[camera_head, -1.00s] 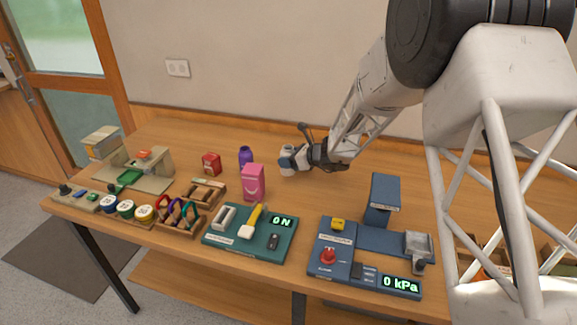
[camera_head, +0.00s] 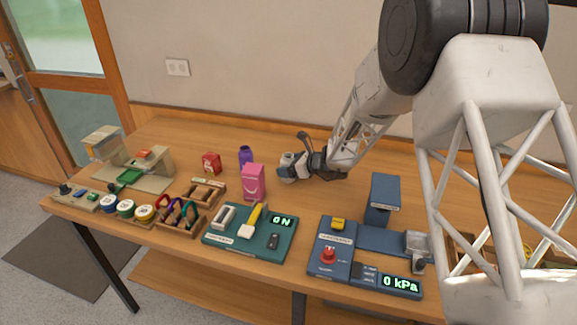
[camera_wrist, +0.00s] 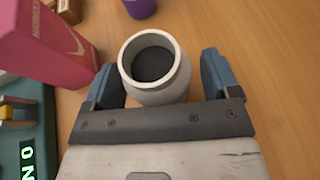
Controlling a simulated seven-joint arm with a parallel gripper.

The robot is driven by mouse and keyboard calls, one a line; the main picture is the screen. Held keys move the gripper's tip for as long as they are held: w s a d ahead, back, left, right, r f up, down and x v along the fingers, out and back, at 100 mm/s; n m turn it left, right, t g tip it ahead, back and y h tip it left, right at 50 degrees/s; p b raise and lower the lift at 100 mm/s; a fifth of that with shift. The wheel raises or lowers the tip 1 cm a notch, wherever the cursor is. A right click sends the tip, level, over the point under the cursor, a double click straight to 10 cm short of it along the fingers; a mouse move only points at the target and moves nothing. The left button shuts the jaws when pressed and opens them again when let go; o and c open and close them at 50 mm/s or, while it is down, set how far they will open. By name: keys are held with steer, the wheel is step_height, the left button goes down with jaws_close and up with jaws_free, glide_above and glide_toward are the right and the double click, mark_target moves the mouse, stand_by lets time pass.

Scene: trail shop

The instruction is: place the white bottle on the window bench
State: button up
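The white bottle (camera_wrist: 154,65) stands on the wooden table, seen from above in the wrist view with its open, dark mouth up. In the head view the bottle (camera_head: 287,158) is small and partly hidden by my gripper (camera_head: 286,170). In the wrist view my gripper (camera_wrist: 160,85) has its blue fingers on either side of the bottle. The right finger appears to have a small gap to it; the left finger is very near or touching. I cannot identify a window bench in these views.
A pink box (camera_head: 254,182) stands close to the left, and a purple bottle (camera_head: 246,156) behind it. A red box (camera_head: 211,163) is farther left. A teal ON panel (camera_head: 228,239) and blue kPa device (camera_head: 335,262) lie in front. The back table area is mostly clear.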

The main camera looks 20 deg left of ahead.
steer(key=shift+r, duration=0.1)
steer(key=shift+d+r, duration=0.1)
steer(key=v, duration=0.5)
step_height(320, 180, up, 7)
stand_by(0.6)
stand_by(0.6)
